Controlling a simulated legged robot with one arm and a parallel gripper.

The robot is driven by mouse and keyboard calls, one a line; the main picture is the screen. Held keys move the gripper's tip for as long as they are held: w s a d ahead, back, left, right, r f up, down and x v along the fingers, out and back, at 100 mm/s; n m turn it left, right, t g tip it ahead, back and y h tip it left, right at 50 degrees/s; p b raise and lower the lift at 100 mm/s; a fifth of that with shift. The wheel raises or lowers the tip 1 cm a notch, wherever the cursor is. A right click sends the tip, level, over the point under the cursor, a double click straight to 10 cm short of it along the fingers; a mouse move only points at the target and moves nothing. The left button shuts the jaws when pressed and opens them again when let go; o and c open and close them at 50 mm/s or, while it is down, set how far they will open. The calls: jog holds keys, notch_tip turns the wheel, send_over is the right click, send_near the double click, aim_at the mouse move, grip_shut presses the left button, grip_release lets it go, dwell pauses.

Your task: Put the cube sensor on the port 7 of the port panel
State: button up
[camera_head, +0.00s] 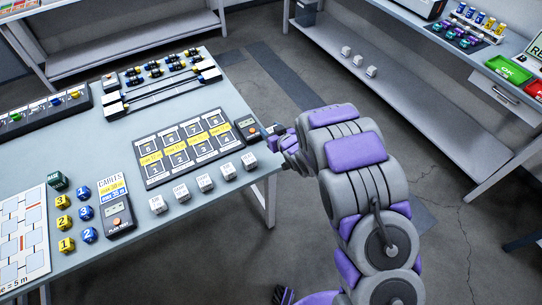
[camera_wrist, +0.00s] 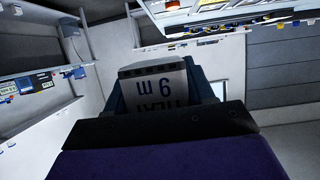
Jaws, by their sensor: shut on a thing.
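The port panel (camera_head: 153,184) lies on the grey table, a dark board with two rows of numbered ports and yellow labels. Port 7 (camera_head: 194,130) appears to be the third in its far row, with no cube visible on it. My gripper (camera_head: 280,141) is at the table's right edge, right of the panel. The held cube cannot be made out in the head view.
Several white cubes (camera_head: 205,182) stand in a row along the table's near edge, in front of the panel. A small dark meter (camera_head: 247,128) stands at the panel's right end. A rail device (camera_head: 165,95) lies behind it. A shelf bench (camera_head: 400,85) stands to the right, across open floor.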

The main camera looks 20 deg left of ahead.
aim_at(269, 152)
jog(key=shift+s+a+f, duration=0.2)
jog(key=shift+s+a, duration=0.1)
jog(key=shift+a, duration=0.15)
jog(key=shift+f+b, duration=1)
jog(key=shift+f, duration=3.85)
jog(key=shift+f, duration=0.1)
jog(key=shift+f, duration=0.1)
jog(key=o, duration=1)
jog(key=shift+o, duration=0.2)
jog(key=shift+b, duration=0.3)
